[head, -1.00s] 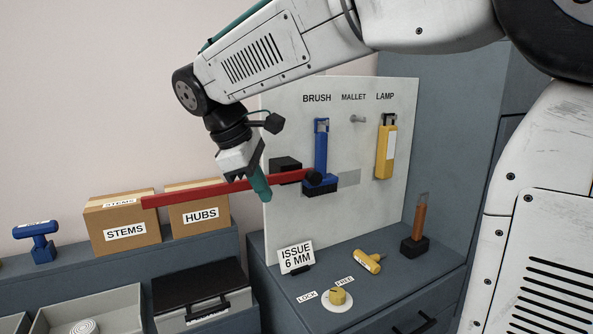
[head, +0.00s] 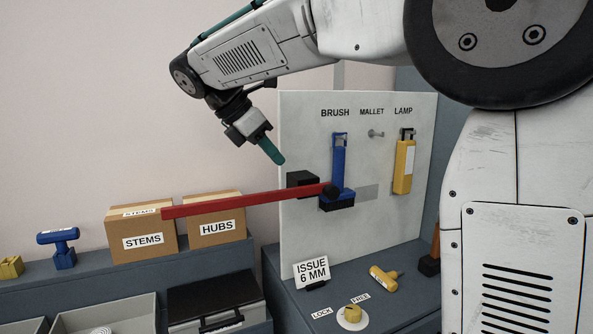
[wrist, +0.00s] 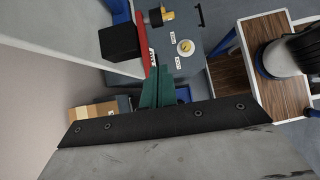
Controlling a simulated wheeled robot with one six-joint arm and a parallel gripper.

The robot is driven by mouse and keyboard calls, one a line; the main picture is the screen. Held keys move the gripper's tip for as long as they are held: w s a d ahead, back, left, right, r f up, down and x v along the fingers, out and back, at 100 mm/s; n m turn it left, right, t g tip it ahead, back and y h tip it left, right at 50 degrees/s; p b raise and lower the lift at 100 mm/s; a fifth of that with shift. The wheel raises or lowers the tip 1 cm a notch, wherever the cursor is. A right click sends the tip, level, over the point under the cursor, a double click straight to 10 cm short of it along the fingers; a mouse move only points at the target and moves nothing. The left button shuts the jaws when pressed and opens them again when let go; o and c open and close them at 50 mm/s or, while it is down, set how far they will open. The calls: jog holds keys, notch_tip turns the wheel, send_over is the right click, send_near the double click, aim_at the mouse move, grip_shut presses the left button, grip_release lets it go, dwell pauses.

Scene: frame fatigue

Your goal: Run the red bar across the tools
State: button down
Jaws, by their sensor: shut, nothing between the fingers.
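The mallet peg (head: 376,134) is bare. My gripper (head: 275,153), with teal fingers, is shut and empty, above the bar and apart from it. The bar also shows beside the fingers in the wrist view (wrist: 143,45).
A black block (head: 302,179) is on the board behind the bar. STEMS (head: 143,250) and HUBS (head: 215,237) cartons stand left.

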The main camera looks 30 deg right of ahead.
jog(key=x, duration=0.8)
jog(key=shift+d+f, duration=0.15)
jog(key=shift+d, duration=0.05)
jog(key=d, duration=0.1)
jog(key=d+f, duration=0.1)
jog(key=d, duration=0.2)
jog(key=shift+s+d+f, duration=0.15)
jog(key=shift+f, duration=0.15)
